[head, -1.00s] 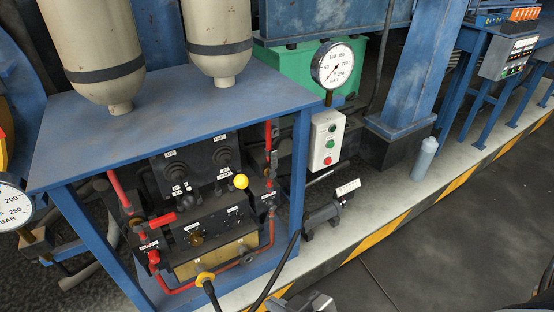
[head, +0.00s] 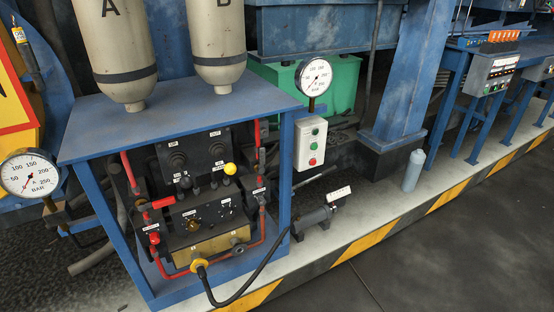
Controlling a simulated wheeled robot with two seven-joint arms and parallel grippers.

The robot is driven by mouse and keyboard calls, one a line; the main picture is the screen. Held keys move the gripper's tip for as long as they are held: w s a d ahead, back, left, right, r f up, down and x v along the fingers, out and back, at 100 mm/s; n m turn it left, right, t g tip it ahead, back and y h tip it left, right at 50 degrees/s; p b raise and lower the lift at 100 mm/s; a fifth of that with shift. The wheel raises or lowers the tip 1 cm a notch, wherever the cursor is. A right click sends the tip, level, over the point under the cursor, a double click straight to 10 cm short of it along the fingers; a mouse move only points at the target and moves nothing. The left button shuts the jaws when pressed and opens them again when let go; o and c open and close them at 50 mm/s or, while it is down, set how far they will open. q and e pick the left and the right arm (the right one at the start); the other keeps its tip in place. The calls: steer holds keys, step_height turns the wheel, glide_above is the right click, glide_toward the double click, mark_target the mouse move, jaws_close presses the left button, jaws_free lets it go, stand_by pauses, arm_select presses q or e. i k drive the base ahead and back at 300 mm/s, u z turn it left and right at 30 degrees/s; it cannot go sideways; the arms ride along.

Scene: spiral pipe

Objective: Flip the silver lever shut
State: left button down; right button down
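The hydraulic unit (head: 195,205) sits inside a blue frame at centre left, with black, red and yellow fittings. A short row of upright levers rises from it, one with a yellow knob (head: 229,169) and others with dark knobs (head: 185,182). A thin light-grey rod (head: 314,174) slants up to the right beside the frame, below the button box. I cannot tell which part is the silver lever, or whether it is open or shut. Neither gripper shows in the head view.
The blue frame's top (head: 190,115) carries two beige tanks (head: 117,60). A white button box (head: 309,142) hangs on its right. A black hose (head: 255,275) curves out in front. A grey bottle (head: 414,170) stands on the striped ledge. The dark floor (head: 470,250) at right is clear.

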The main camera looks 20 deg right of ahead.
mark_target(261, 150)
steer(key=z, duration=0.4)
steer(key=i, duration=1)
